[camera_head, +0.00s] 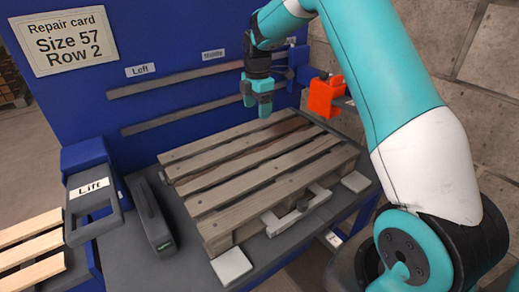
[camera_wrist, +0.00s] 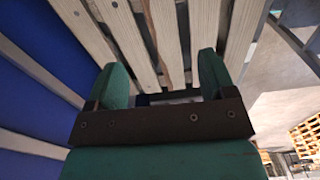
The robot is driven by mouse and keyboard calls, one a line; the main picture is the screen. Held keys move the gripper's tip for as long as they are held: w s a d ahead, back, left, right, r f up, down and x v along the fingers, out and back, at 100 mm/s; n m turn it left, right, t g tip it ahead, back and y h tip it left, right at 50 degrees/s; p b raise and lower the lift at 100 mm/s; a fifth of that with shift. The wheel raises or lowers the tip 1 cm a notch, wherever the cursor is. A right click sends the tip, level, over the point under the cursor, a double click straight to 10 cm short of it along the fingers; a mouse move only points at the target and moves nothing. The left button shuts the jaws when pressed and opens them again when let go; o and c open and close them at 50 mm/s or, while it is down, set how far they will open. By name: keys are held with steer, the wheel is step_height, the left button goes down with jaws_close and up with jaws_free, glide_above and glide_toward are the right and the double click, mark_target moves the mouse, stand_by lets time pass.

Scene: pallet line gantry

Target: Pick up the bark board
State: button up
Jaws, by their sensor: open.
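A pallet (camera_head: 275,182) of grey-brown boards lies on the dark work table. One board near its back, darker and brown with an uneven edge, looks like the bark board (camera_head: 238,160); I cannot be sure. In the wrist view several boards run away from me, and a narrow rough brown edge shows among them. My gripper (camera_head: 258,101) is open and empty, pointing down above the pallet's back edge. In the wrist view its two green fingers (camera_wrist: 163,80) stand apart with boards beyond them.
A blue panel with rails and a repair card (camera_head: 68,40) reading "Size 57 Row 2" stands behind. A "Lift" box (camera_head: 92,205) and dark grey block (camera_head: 153,218) sit left of the pallet. An orange block (camera_head: 322,97) is right of my gripper. Pale slats (camera_head: 30,250) lie lower left.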

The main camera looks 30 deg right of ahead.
steer(key=p, duration=0.4)
glide_above(260, 153)
steer(key=shift+n, duration=0.3)
step_height(260, 153, down, 12)
steer(key=shift+s+a+r, duration=0.1)
steer(key=shift+f+p, duration=1.5)
steer(key=shift+f, duration=1.65)
steer(key=c, duration=0.8)
steer(key=shift+r, duration=0.1)
steer(key=shift+c, duration=0.2)
